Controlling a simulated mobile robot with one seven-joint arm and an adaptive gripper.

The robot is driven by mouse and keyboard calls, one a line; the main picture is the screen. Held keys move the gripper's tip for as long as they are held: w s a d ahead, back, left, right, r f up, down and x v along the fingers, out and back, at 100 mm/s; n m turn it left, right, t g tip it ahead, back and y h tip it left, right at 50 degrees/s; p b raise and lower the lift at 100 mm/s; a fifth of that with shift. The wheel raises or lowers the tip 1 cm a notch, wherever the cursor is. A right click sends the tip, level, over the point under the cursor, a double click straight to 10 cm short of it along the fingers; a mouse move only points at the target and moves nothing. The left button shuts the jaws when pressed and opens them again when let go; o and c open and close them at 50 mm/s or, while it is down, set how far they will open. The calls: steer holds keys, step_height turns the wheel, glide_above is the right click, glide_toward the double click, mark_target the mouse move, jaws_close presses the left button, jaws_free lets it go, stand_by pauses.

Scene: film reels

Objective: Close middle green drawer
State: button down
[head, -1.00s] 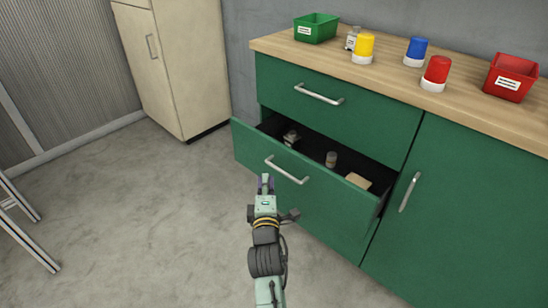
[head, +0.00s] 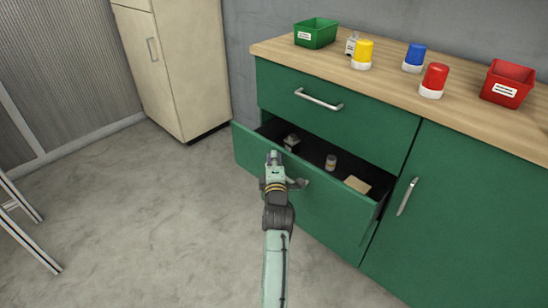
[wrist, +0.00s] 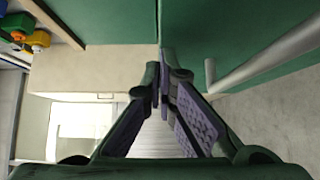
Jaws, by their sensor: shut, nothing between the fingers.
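The middle green drawer (head: 335,208) stands pulled out of the green cabinet, below a shut top drawer (head: 350,115). It holds a few small items, among them a small jar (head: 331,162) and a tan block (head: 357,185). My gripper (head: 273,156) is shut and empty, in front of the drawer face near its top edge. My arm hides most of the drawer's handle in the head view. In the wrist view the closed fingertips (wrist: 166,62) are near the green panels, and a grey bar handle (wrist: 265,62) lies to their right. I cannot tell whether the tips touch the drawer.
The wooden countertop (head: 465,107) holds a green bin (head: 316,33), a red bin (head: 508,84) and several coloured-top containers. A cream cabinet (head: 180,70) stands at the back left. Metal legs (head: 28,232) stand at the left. The floor between is clear.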

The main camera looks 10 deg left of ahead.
steer(key=w+d+b, duration=0.8)
steer(key=w+b, duration=0.3)
steer(key=w, duration=0.1)
steer(key=shift+d+r, duration=0.15)
steer(key=shift+d, duration=0.2)
steer(key=shift+d, duration=0.1)
